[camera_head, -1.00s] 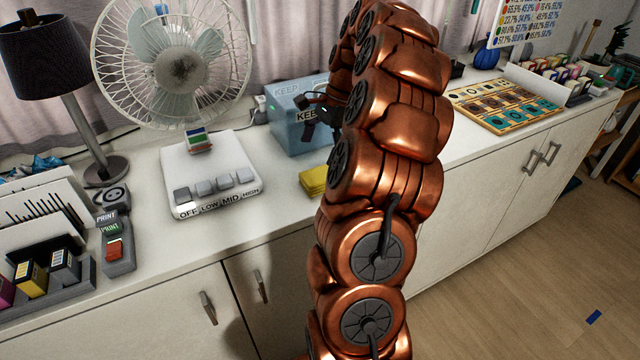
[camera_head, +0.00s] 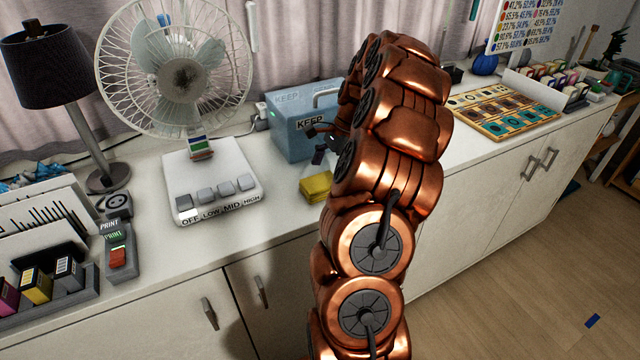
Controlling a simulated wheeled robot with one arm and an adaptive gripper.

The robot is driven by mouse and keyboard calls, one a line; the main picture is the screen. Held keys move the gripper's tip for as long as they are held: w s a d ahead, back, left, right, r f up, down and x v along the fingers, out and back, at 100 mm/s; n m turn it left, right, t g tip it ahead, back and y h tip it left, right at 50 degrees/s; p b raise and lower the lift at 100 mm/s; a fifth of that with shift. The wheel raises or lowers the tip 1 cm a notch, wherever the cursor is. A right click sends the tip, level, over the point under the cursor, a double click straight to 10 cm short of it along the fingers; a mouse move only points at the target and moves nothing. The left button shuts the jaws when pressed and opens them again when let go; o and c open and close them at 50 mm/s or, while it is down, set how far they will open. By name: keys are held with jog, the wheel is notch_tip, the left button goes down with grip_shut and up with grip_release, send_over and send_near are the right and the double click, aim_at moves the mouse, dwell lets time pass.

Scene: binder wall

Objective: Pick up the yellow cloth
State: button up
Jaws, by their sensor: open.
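The yellow cloth (camera_head: 316,187) lies on the white counter, in front of the blue box and just left of my copper arm. It looks like a small folded pad, and its right end is close to my arm in the picture. My gripper (camera_head: 318,156) is dark and small, above and behind the cloth, in front of the blue box. It is open and holds nothing that I can see. Part of it is hidden behind my arm.
The blue box (camera_head: 289,137) marked KEEP stands behind the cloth. A white fan (camera_head: 185,75) with a button base (camera_head: 212,187) stands to the left. A lamp (camera_head: 45,70) and print button (camera_head: 117,257) are farther left. A tray of discs (camera_head: 478,126) lies right.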

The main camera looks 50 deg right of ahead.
jog(key=shift+p+x, duration=0.35)
jog(key=shift+x, duration=1.1)
jog(key=c, duration=1.2)
